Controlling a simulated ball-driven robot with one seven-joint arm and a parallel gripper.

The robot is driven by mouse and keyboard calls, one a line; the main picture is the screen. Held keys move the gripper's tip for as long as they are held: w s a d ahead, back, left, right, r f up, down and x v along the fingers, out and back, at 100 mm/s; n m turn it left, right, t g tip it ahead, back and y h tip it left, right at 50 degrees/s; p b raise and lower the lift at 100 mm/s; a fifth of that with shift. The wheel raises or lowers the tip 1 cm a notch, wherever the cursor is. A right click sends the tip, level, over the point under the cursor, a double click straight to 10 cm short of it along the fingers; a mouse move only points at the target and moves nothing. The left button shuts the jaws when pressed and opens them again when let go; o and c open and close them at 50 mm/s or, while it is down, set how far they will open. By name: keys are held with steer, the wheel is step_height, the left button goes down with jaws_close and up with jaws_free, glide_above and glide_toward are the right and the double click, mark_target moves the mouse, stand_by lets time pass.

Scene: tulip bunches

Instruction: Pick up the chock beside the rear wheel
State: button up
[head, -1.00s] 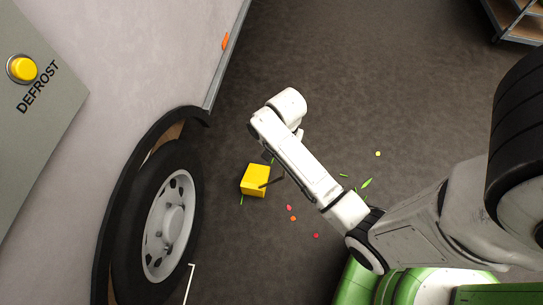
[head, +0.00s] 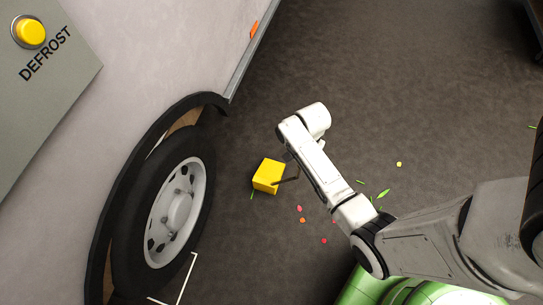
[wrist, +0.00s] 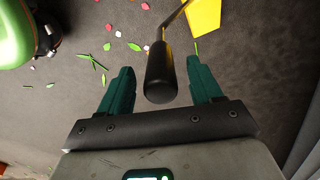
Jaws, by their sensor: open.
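The chock is a yellow block (head: 268,176) with a thin dark rod and handle, on the floor beside the wheel (head: 175,210) of the pale vehicle. In the wrist view part of the yellow block (wrist: 203,17) shows at the top, and its rod leads to a thick black grip (wrist: 160,78). My gripper (wrist: 160,65) is open, with one teal finger on each side of the black grip. Gaps show between the grip and both fingers. In the head view my arm's end is right above the chock in the picture, and the fingers are not clearly visible.
The vehicle's side wall (head: 150,55) with a yellow DEFROST button (head: 30,32) fills the left. Green leaves (head: 383,193) and red and pink petals (head: 300,208) are scattered on the floor. White lines (head: 188,278) mark the floor by the wheel.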

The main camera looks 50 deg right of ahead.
steer(key=shift+f, duration=0.4)
jaws_close()
stand_by(0.4)
steer(key=shift+w+r, duration=0.1)
stand_by(0.7)
